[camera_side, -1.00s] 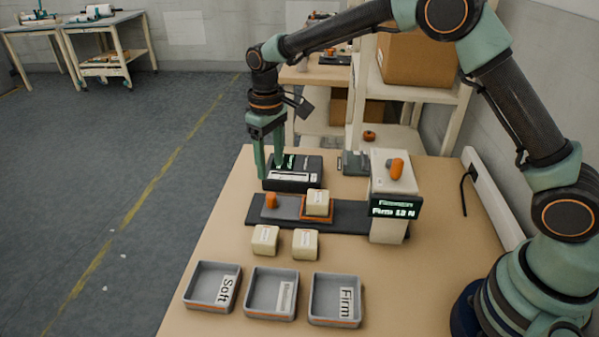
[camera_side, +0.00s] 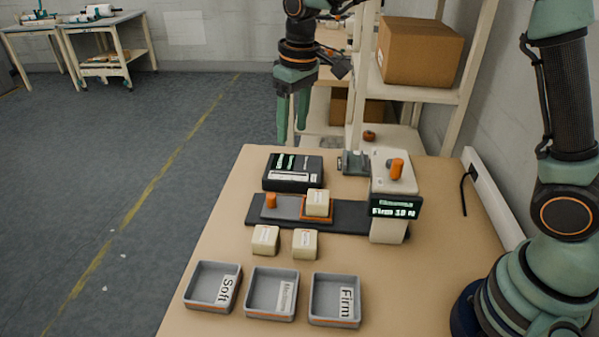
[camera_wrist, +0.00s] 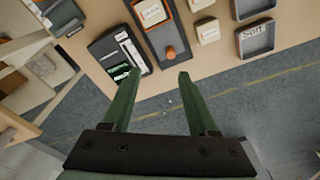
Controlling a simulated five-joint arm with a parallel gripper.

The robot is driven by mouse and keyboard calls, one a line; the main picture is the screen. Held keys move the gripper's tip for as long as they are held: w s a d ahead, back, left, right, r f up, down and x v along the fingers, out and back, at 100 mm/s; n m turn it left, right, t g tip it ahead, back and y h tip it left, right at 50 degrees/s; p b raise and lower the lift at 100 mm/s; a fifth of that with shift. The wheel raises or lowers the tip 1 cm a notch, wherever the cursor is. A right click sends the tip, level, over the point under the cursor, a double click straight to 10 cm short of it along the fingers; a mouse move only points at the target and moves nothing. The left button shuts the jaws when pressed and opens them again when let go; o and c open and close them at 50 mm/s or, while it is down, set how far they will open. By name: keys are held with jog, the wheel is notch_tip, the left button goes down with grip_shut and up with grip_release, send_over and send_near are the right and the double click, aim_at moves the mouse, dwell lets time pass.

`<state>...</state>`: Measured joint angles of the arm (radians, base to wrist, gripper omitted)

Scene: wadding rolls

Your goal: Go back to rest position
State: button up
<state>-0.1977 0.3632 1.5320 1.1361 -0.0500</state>
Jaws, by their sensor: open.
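My gripper (camera_side: 292,118) is raised in the air above the far left edge of the table, fingers pointing down. In the wrist view my gripper (camera_wrist: 157,80) is open, with nothing between its fingers. A wadding roll (camera_side: 317,203) sits on the orange-edged plate of the tester (camera_side: 398,220), whose display reads "Firm" with a number too small to be sure of. Two more rolls, a left one (camera_side: 265,240) and a right one (camera_side: 305,244), stand on the table in front of it. My gripper is well apart from all of them.
Three grey trays, Soft (camera_side: 212,288), a middle one (camera_side: 271,295) and Firm (camera_side: 335,300), line the table's front and look empty. A black device (camera_side: 292,172) lies behind the tester base. A shelf with a cardboard box (camera_side: 421,52) stands behind.

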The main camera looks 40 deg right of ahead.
jog(key=s+d+r+m+t, duration=0.1)
jog(key=s+d, duration=0.3)
jog(key=s, duration=0.5)
jog(key=s+d+r+m+t, duration=0.1)
jog(key=s+d+r+t, duration=0.2)
jog(key=s+d, duration=0.2)
jog(key=s, duration=0.3)
jog(key=shift+s+d+m, duration=0.15)
jog(key=shift+s+m, duration=0.25)
